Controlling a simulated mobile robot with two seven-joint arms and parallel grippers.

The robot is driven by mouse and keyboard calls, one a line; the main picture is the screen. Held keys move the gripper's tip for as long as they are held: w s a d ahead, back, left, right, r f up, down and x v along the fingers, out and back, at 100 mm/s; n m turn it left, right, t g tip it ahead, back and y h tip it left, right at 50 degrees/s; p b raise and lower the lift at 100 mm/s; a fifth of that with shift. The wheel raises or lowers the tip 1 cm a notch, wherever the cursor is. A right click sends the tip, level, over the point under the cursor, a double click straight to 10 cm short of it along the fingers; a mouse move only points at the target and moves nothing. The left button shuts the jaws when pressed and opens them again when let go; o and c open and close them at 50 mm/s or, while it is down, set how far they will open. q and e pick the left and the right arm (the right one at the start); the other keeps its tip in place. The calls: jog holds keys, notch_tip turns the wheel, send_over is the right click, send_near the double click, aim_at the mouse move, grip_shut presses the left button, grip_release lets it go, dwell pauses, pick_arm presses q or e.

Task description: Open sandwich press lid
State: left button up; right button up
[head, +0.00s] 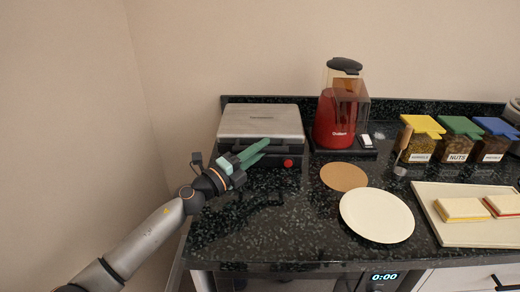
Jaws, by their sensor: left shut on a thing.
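The sandwich press (262,121) stands at the back left of the dark counter. It has a flat silver-grey lid, a dark base and a red knob at the front right. Its lid lies down and looks closed. My left gripper (258,150) reaches in from the left, with its green fingers at the press's front edge, over the dark lid handle (284,146). The fingers are shut on the handle and hide part of it. My right gripper is not in view.
A red blender (338,118) stands right of the press. A brown round mat (344,177) and a white plate (378,215) lie in front. Further right are lidded jars (458,145) and a board (450,230) with sandwiches. A wall rises on the left.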

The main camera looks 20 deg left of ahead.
pick_arm(q)
grip_shut()
dwell(0.8)
jog(key=shift+r, duration=0.1)
